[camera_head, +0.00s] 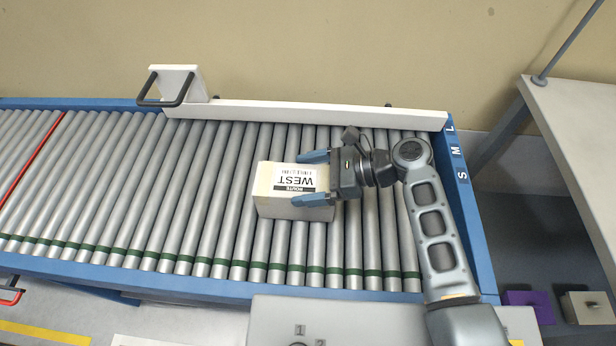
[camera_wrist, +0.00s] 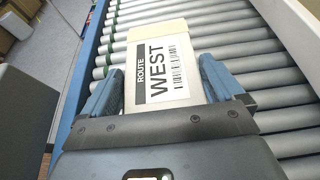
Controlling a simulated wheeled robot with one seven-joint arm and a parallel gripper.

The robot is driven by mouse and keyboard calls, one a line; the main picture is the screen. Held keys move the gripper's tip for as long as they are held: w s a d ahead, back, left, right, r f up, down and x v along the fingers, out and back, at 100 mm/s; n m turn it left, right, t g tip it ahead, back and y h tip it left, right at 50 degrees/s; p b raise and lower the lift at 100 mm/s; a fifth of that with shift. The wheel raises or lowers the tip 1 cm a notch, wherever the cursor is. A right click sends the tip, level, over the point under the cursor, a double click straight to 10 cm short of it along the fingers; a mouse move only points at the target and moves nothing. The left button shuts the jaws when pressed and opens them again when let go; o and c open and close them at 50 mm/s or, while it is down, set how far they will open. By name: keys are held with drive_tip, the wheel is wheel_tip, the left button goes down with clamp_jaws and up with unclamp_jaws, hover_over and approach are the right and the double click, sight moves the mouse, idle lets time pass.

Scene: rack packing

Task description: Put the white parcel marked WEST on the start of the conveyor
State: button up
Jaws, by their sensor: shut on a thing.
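The white parcel (camera_head: 268,207) carries a label reading ROUTE WEST and sits at the rollers of the conveyor (camera_head: 215,210), toward its right end. My gripper (camera_head: 313,178) reaches in from the right and is shut on the parcel, one blue finger on each side. In the wrist view the parcel (camera_wrist: 160,35) lies between the two fingers (camera_wrist: 160,85), label facing up. I cannot tell whether its underside touches the rollers.
A white guide rail (camera_head: 320,115) with a black-handled block (camera_head: 178,84) runs along the conveyor's back edge. A red line (camera_head: 32,158) crosses the rollers at left. A grey table (camera_head: 575,130) stands at right, with a purple box (camera_head: 528,306) and a beige box (camera_head: 588,307) below.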

drive_tip(key=shift+f, duration=0.2)
drive_tip(key=o, duration=1.6)
drive_tip(key=shift+f, duration=0.1)
drive_tip(key=v, duration=1.2)
drive_tip(key=shift+b, duration=0.3)
